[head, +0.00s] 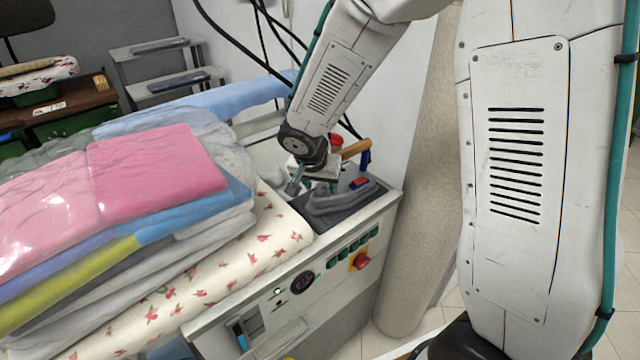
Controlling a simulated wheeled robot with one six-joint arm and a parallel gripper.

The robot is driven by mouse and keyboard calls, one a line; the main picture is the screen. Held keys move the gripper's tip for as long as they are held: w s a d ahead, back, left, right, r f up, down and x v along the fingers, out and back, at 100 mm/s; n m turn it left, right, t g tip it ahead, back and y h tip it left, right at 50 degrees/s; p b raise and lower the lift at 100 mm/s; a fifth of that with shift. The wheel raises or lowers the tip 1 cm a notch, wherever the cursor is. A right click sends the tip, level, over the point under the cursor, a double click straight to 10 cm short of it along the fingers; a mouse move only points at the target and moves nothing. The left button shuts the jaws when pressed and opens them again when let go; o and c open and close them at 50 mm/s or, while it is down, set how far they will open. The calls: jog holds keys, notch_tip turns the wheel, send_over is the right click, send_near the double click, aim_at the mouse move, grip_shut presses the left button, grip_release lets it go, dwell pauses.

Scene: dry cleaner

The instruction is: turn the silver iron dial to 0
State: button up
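The gripper and wrist cover part of the iron. I cannot make out the dial or its setting. The fingers are small and partly lost against the iron, so I cannot tell their opening or contact.
A tall stack of folded cloths (150,170), pink on top, lies left of the iron on a floral board cover (270,240). The station's front panel (325,270) has a red knob (361,261) and green switches. A wall and dark cables stand behind.

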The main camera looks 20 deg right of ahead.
jog(key=c, duration=0.9)
jog(key=shift+o, duration=0.2)
jog(key=n+y, duration=0.1)
jog(key=n, duration=0.2)
jog(key=shift+s+d+n+t, duration=0.1)
jog(key=shift+d+n+t, duration=0.05)
jog(key=shift+n+t, duration=0.2)
jog(key=shift+d+n+y, duration=0.1)
jog(key=shift+n+y, duration=0.7)
jog(key=shift+n, duration=0.95)
jog(key=shift+t, duration=0.25)
jog(key=o, duration=1)
